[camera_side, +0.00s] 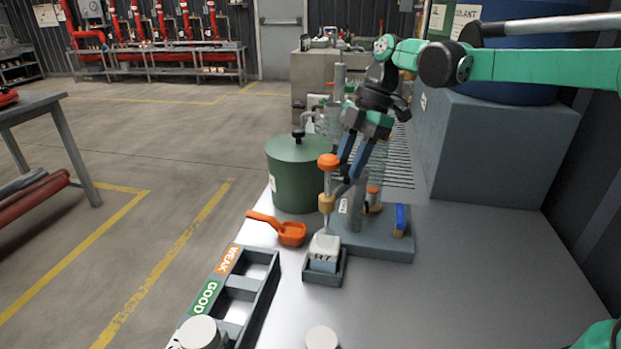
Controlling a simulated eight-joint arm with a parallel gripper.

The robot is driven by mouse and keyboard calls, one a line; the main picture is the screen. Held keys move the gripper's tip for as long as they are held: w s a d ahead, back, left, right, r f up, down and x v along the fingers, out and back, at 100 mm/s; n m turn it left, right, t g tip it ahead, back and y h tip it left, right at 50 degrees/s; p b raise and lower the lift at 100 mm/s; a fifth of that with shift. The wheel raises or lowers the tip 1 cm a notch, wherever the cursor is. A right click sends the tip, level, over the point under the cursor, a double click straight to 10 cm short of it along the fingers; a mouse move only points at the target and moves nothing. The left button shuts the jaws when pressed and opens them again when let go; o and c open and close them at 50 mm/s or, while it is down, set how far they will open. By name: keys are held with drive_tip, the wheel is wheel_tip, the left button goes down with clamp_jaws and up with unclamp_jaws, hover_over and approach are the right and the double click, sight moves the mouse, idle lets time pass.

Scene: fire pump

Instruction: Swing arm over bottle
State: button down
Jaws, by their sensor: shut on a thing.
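A small bottle (323,258) with a pale top and a dark-lettered label stands upright in a square grey holder (325,280). A swing arm (344,187) reaches from the post of a grey stand (385,247). Its end carries a vertical rod with an orange knob (328,161) on top and a tan collar (327,203) below. In the picture the rod is above the bottle; I cannot tell if they touch. My gripper (352,172) points down beside the orange knob, shut on the swing arm; the exact contact is partly hidden.
A green lidded pot (296,170) stands behind left. An orange scoop (285,229) lies left of the bottle. A rack marked WEAK and GOOD (245,290) is at front left. A grey block (490,150) bounds the right; the right front bench is clear.

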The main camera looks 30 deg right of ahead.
idle(0.3)
drive_tip(key=c, duration=0.5)
unclamp_jaws()
drive_tip(key=shift+c, duration=0.2)
drive_tip(key=shift+r, duration=0.1)
drive_tip(key=shift+v, duration=2.8)
drive_tip(key=s+f+m+t+h, duration=0.2)
drive_tip(key=s+m, duration=0.4)
drive_tip(key=m, duration=0.3)
drive_tip(key=s+f+m+t+h, duration=0.2)
drive_tip(key=s+f+m+t, duration=0.3)
drive_tip(key=m, duration=0.4)
drive_tip(key=shift+s+f+h, duration=0.3)
drive_tip(key=shift+s+f, duration=0.4)
drive_tip(key=shift+f, duration=0.1)
